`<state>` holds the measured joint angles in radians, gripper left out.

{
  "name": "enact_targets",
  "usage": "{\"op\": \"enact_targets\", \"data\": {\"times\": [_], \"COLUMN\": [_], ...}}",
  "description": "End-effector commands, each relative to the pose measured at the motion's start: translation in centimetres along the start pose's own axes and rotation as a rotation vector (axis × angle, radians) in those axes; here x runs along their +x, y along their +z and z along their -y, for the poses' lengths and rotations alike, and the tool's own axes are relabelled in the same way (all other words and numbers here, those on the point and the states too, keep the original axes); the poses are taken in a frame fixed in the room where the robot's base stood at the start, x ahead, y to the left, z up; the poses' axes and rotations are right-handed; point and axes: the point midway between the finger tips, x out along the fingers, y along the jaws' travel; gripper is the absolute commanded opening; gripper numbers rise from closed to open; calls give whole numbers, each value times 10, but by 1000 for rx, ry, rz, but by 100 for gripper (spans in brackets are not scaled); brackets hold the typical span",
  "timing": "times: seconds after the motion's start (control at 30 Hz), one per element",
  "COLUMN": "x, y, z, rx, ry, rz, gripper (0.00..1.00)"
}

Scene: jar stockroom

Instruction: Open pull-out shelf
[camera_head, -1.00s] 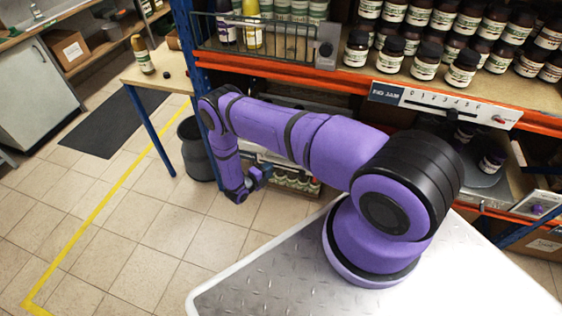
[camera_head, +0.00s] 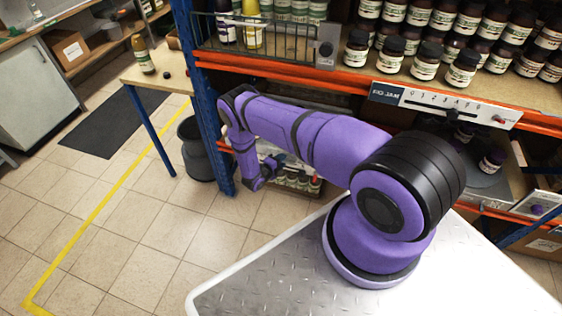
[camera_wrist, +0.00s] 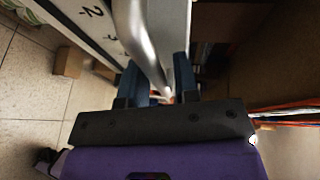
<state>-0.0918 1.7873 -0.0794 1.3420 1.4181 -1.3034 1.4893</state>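My gripper (camera_head: 273,164) is low beside the blue rack post, in front of the lower shelf holding several small jars (camera_head: 297,180). In the wrist view its two blue fingers (camera_wrist: 157,78) are apart. A curved silver handle (camera_wrist: 139,38) runs down between them, with visible space on at least one side; I cannot tell whether a finger touches it. The handle is beside a white front panel with black marks (camera_wrist: 92,16), which seems to be the pull-out shelf's front. In the head view my arm hides most of that front.
The blue post (camera_head: 208,110) stands close left of my arm. A grey bin (camera_head: 195,150) stands on the floor left of it. An orange beam (camera_head: 300,72) and jar-filled shelves are above. Open tiled floor (camera_head: 130,240) lies to the left. A cardboard box (camera_wrist: 69,62) shows in the wrist view.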

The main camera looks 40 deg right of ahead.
Motion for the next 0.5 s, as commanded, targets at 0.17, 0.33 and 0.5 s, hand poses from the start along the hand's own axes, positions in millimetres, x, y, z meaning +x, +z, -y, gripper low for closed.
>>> {"op": "enact_targets", "data": {"times": [0.17,0.33,0.5], "x": [0,-1,-11], "y": [0,0,-3], "z": [0,0,-2], "rx": [0,0,-1], "ry": [0,0,2], "rz": [0,0,1], "gripper": [0,0,0]}}
